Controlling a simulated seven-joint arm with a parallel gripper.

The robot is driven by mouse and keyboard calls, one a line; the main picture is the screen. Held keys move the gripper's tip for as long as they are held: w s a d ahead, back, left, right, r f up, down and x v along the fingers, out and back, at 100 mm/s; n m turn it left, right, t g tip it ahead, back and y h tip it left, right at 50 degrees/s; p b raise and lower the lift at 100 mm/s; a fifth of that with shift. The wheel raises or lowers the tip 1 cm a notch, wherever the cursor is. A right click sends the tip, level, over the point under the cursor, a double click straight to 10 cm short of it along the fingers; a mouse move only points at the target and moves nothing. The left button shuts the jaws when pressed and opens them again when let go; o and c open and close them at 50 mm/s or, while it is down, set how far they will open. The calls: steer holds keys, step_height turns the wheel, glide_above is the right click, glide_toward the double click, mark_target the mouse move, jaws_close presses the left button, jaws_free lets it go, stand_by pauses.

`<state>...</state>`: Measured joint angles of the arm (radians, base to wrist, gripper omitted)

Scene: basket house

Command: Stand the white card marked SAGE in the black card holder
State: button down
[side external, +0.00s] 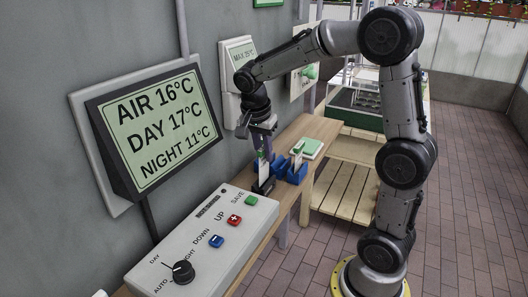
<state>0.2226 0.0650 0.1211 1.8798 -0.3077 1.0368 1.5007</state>
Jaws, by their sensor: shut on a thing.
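My gripper (263,149) points down over the wooden shelf, shut on a white card (263,171) with a green patch near its top. The card is upright, and its lower end is at a small black card holder (263,187); I cannot tell whether it is seated in the slot or just above it. Any word on the card is too small to read, so SAGE cannot be made out.
Blue holders (296,175) stand close right of the black one, with another white card (297,160) upright there. A green and white box (309,148) lies behind. A grey control panel (190,250) fills the shelf's near part. A wall display (155,125) hangs left.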

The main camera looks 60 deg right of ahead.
steer(key=shift+f, duration=1)
stand_by(1.1)
steer(key=c, duration=0.7)
jaws_free()
steer(key=shift+c, duration=0.2)
steer(key=shift+r, duration=0.1)
steer(key=shift+r, duration=3.45)
